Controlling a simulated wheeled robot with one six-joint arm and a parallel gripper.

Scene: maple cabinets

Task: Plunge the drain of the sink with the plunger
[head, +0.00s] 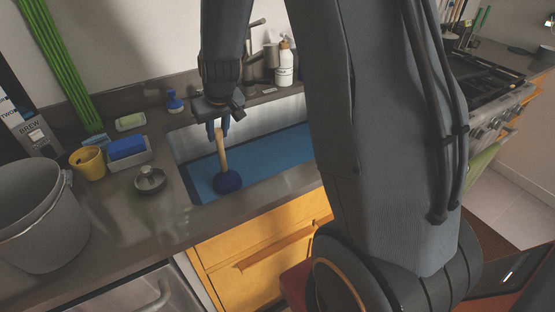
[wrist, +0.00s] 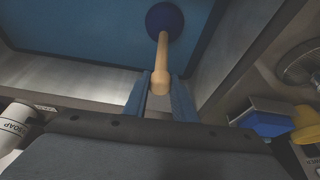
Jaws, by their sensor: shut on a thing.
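The plunger has a pale wooden handle (head: 221,152) and a dark blue rubber cup (head: 228,182). My gripper (head: 218,130) is shut on the upper end of the handle, with the plunger slightly tilted and its cup hanging downward. The sink (head: 262,160) has steel walls and a blue bottom, and the cup is inside it near the left front. In the wrist view the cup (wrist: 165,20) shows against the blue bottom, with my fingers (wrist: 160,92) on either side of the handle's end. I cannot tell whether the cup touches the bottom. The drain is not visible.
A soap bottle (head: 285,63) and faucet (head: 270,56) stand behind the sink. Left of it are a sponge holder (head: 128,156), a yellow cup (head: 90,162), a metal lidded item (head: 150,180) and a grey bucket (head: 40,225). A stove (head: 495,88) is at right.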

